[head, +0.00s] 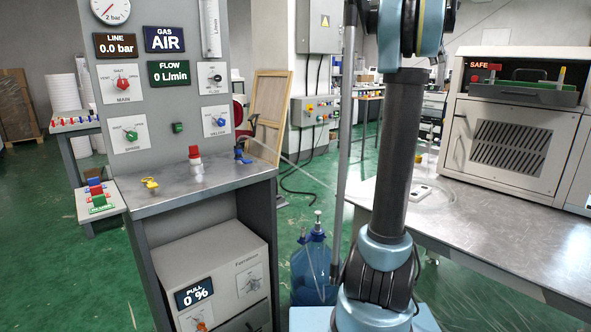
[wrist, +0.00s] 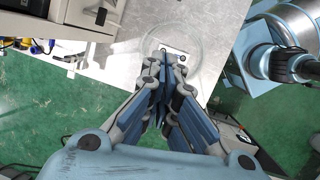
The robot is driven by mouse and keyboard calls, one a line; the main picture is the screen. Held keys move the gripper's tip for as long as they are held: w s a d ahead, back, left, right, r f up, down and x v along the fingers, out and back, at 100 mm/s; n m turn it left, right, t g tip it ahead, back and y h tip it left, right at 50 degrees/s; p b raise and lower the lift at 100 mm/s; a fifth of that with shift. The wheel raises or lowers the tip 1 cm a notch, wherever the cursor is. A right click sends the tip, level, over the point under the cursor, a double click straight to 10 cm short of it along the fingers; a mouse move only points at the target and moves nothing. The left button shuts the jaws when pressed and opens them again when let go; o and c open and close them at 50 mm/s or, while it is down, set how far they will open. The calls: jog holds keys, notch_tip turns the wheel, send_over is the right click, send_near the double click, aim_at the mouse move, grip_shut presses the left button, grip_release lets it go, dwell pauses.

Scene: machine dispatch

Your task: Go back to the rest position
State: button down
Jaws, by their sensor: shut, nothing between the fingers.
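My gripper (wrist: 162,92) is in the wrist view, with its blue-padded fingers brought together and nothing between them. Below its tips is the grey bench top (wrist: 205,30), with a small white plate with dark spots (wrist: 176,55) beyond the fingertips. My arm (head: 385,170) stands upright in the head view, to the right of the gas panel. The gripper itself is out of the head view.
The gas panel (head: 150,170) stands at left, its displays reading 0.0 bar, AIR and 0 L/min. A metal bench (head: 500,215) at right carries a machine marked SAFE (head: 510,130). A blue jug (head: 313,268) stands on the floor between them. Green floor (head: 40,260) is open at left.

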jog(key=s+a+f+m+t, duration=0.1)
jog(key=s+a+f+m, duration=0.3)
jog(key=a+f, duration=0.65)
jog(key=s+a+f+m+t+y, duration=0.1)
jog(key=s+a+f, duration=0.4)
jog(key=f, duration=0.8)
jog(key=s+a+f+m+y, duration=0.1)
jog(key=s+a+f+m, duration=0.1)
jog(key=s+a+f, duration=0.4)
jog(key=s+a+f+m+t+y, duration=0.1)
jog(key=s+a+f, duration=0.5)
jog(key=s+f, duration=0.6)
notch_tip(320, 180, down, 10)
jog(key=shift+a+f+m+t, duration=0.2)
jog(key=shift+a+m+t, duration=0.1)
jog(key=shift+m, duration=0.3)
jog(key=shift+w+f, duration=0.2)
jog(key=shift+w, duration=0.2)
